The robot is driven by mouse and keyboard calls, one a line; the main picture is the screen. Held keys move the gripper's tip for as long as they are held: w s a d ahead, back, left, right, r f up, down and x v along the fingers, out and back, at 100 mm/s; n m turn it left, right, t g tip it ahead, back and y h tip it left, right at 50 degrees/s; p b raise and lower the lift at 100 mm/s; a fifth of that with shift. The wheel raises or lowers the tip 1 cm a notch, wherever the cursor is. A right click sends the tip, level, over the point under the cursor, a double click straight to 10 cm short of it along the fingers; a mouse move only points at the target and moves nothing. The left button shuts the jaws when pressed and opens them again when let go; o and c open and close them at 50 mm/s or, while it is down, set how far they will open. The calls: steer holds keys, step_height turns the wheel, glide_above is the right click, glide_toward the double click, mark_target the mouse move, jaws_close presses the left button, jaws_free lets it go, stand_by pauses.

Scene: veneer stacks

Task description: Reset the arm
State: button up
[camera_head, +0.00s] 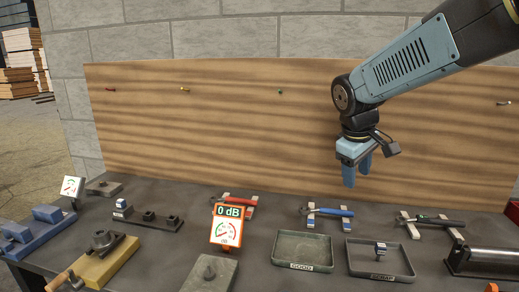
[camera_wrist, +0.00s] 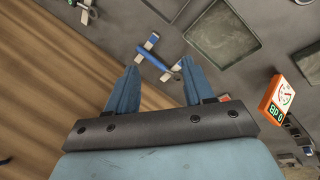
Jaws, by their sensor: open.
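My arm reaches in from the upper right of the head view. My gripper (camera_head: 357,183) points down in front of the wooden board and above the dark bench. Its two blue fingers are apart with nothing between them, and they also show in the wrist view (camera_wrist: 156,82). A blue-handled tool (camera_head: 330,211) lies on a small stand on the bench, below and a little left of the gripper. In the wrist view this tool (camera_wrist: 152,58) appears just beyond the fingertips, apart from them.
The GOOD tray (camera_head: 302,266) and SCRAP tray (camera_head: 381,275) stand at the bench front. An orange 0 dB meter (camera_head: 227,228) stands left of them. A red-handled tool (camera_head: 233,199) and a green-and-black tool (camera_head: 435,221) rest on stands. The wooden board (camera_head: 230,130) closes off the back.

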steer(key=s+r+m+t+y, duration=0.1)
steer(key=s+m, duration=0.5)
steer(key=s, duration=0.9)
steer(key=shift+r+m+t+y, duration=0.15)
steer(key=shift+m+t+y, duration=0.25)
steer(key=shift+t+y, duration=0.4)
